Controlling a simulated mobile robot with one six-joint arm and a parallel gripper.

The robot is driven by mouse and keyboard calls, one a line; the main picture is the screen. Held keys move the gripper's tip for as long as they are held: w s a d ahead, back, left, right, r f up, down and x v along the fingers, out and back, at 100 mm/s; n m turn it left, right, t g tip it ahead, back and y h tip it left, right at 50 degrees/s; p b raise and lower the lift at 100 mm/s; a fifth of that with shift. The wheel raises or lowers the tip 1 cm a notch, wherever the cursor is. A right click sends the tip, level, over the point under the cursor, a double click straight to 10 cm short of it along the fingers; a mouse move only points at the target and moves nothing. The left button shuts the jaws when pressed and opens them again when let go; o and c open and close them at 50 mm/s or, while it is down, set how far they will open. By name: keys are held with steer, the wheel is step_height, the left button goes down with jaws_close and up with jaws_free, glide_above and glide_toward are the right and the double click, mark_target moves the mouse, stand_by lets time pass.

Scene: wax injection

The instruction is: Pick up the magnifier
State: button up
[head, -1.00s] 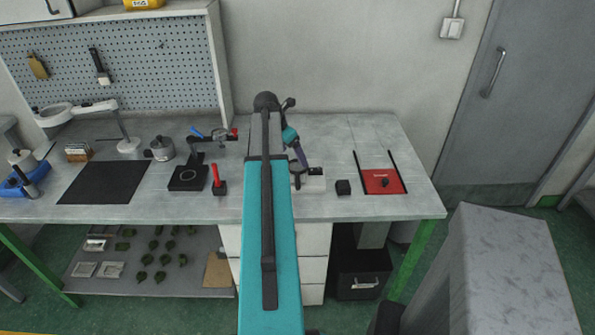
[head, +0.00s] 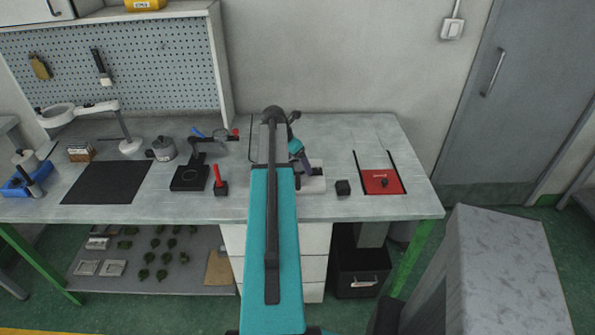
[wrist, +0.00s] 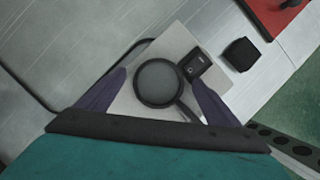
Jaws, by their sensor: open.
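The magnifier (wrist: 157,83) lies flat on a pale board (wrist: 125,108) in the wrist view. It has a round grey lens, a dark rim and a dark handle pointing to the lower right. My gripper (wrist: 159,78) is open, with one purple finger on each side of the lens; I cannot tell its height above it. The right finger is close to the handle. In the head view my gripper (head: 304,163) is over the pale board (head: 315,186) on the bench, and my arm hides most of the magnifier.
A small black box (wrist: 195,65) sits on the board beside the magnifier. A black block (head: 343,188) and a red plate (head: 381,182) are to the right. To the left are a red-handled tool (head: 219,183), a black stand (head: 190,179) and a dark mat (head: 106,182).

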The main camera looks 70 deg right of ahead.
mark_target(297, 166)
stand_by(0.3)
steer(key=c, duration=1.2)
steer(key=shift+r, duration=0.25)
steer(key=shift+r+b, duration=0.7)
steer(key=shift+r, duration=0.7)
steer(key=w+a+r+b, duration=0.1)
steer(key=w+a+b, duration=0.2)
steer(key=w+a, duration=0.4)
steer(key=a, duration=0.7)
steer(key=shift+w+a+r+b, duration=0.2)
steer(key=shift+r+b, duration=0.1)
steer(key=shift+r, duration=0.1)
steer(key=shift+d, duration=0.1)
